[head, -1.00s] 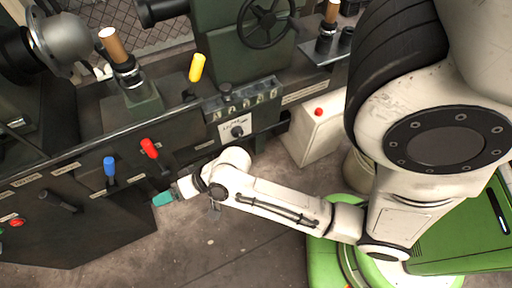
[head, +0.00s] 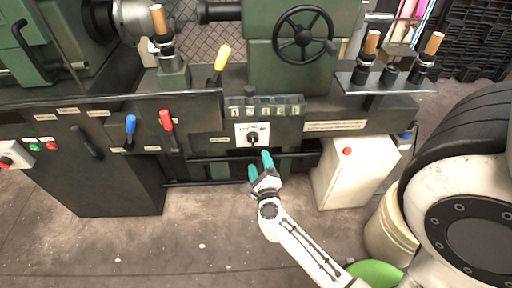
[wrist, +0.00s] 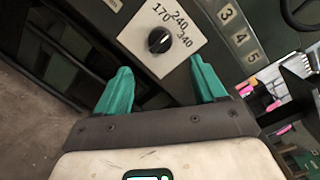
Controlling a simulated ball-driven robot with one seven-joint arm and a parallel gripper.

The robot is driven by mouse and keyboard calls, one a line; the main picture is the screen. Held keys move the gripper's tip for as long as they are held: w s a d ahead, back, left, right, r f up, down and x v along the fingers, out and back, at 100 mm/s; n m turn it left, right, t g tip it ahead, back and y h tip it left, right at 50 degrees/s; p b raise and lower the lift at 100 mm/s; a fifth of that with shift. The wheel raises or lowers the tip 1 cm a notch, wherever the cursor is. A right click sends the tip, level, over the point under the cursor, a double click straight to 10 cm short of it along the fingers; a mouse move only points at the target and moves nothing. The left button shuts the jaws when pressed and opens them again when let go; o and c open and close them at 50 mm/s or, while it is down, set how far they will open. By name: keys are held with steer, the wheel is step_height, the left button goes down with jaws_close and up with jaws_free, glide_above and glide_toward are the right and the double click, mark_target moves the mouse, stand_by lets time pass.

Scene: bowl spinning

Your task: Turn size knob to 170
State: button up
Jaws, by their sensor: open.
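The size knob (head: 253,138) is a small black dial on a white plate on the front of the dark green machine. In the wrist view the knob (wrist: 159,40) sits on the white plate (wrist: 185,55), which reads 170, 240 and 340. A light mark on the knob points toward the numbers; I cannot tell exactly which. My gripper (head: 259,166) has teal fingers and is open and empty, just below the plate in the head view. In the wrist view my gripper (wrist: 161,82) has its fingers apart, with the knob beyond and between them, not touched.
A numbered strip (head: 265,106) is above the plate. A red lever (head: 166,121), a blue lever (head: 130,125) and a yellow lever (head: 222,57) stand to the left. A white box with a red button (head: 347,151) stands to the right. Open floor lies below.

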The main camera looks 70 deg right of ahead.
mark_target(253, 142)
steer(key=x, duration=0.9)
steer(key=shift+w+d, duration=0.2)
steer(key=shift+d, duration=0.1)
steer(key=shift+c, duration=0.3)
steer(key=c, duration=1)
steer(key=shift+o, duration=0.2)
steer(key=shift+r, duration=0.1)
steer(key=shift+r+n, duration=0.1)
steer(key=shift+n, duration=0.2)
steer(key=n+p, duration=0.1)
steer(key=p, duration=0.1)
steer(key=shift+r+n+p, duration=0.15)
steer(key=shift+n+p, duration=0.15)
steer(key=shift+p, duration=0.1)
steer(key=n+p, duration=0.2)
steer(key=p, duration=0.1)
steer(key=shift+g, duration=0.3)
steer(key=n+p, duration=0.3)
steer(key=n, duration=0.1)
steer(key=shift+w+y+p, duration=0.1)
steer(key=shift+y+p, duration=0.2)
steer(key=shift+p, duration=0.1)
steer(key=shift+f+n, duration=0.25)
steer(key=shift+n, duration=0.05)
